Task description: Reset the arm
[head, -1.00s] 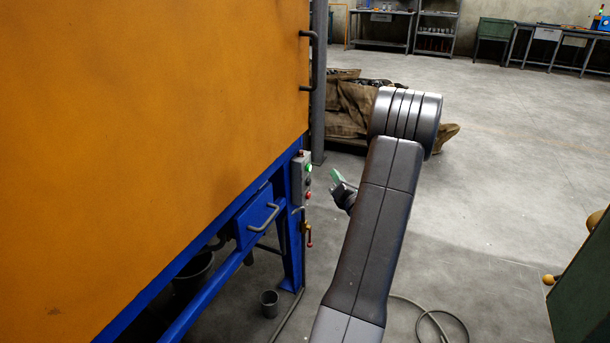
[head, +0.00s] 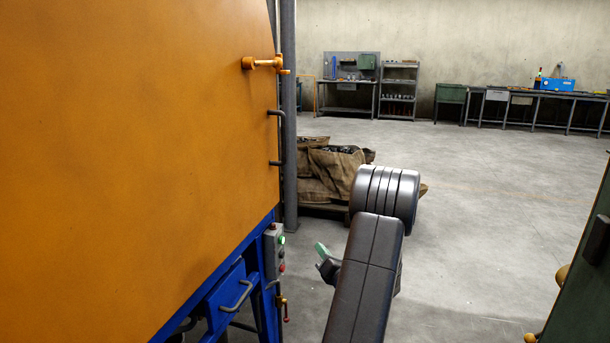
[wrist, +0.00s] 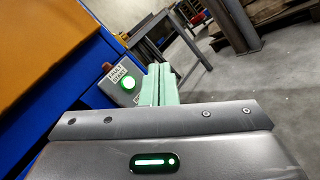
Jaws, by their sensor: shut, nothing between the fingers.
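My arm rises from the bottom middle of the head view. My gripper (head: 321,249) is partly hidden behind its links, with pale green fingers pointing left toward the control box (head: 274,245) on the blue frame. The fingers (wrist: 160,86) also show in the wrist view, shut together and empty. The control box has a lit green button (wrist: 127,82) just left of the fingers in the wrist view. The box's labels are partly legible. The fingers look apart from the button in the head view.
The orange machine cabinet (head: 130,130) on its blue frame fills the left. A dark green panel (head: 588,270) stands at the right edge. Sacks (head: 330,172) sit on a pallet behind my arm. Workbenches (head: 540,98) line the far wall. Open floor (head: 480,200) lies between.

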